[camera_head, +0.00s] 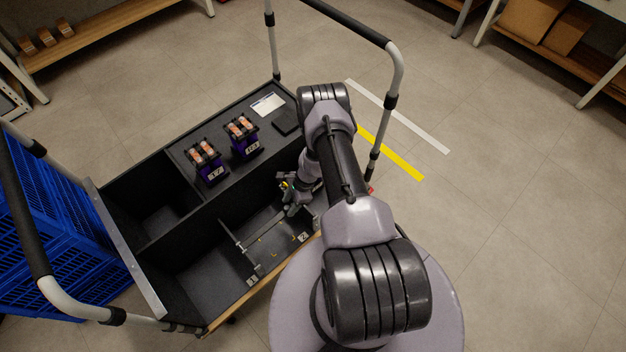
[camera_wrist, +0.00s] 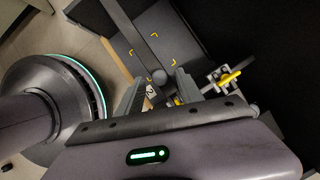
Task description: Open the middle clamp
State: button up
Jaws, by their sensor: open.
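My gripper (camera_wrist: 160,80) is open, its two dark fingers spread in the wrist view. I cannot tell which of these is the middle clamp. In the head view my gripper (camera_head: 297,192) is low over the right end of the cart's front compartment, partly hidden by my arm.
The black cart (camera_head: 172,162) has open compartments with dividing walls. Two purple-based holders (camera_head: 246,148) with copper pieces stand on its deck, beside a white label (camera_head: 268,104). Yellow corner marks (camera_wrist: 130,52) lie on the compartment floor. Blue crates (camera_head: 50,230) stand at left.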

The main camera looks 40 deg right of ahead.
jog(key=p+v, duration=0.7)
jog(key=v, duration=1)
jog(key=shift+a+r+p, duration=0.2)
jog(key=shift+r+p, duration=0.1)
jog(key=shift+r, duration=0.05)
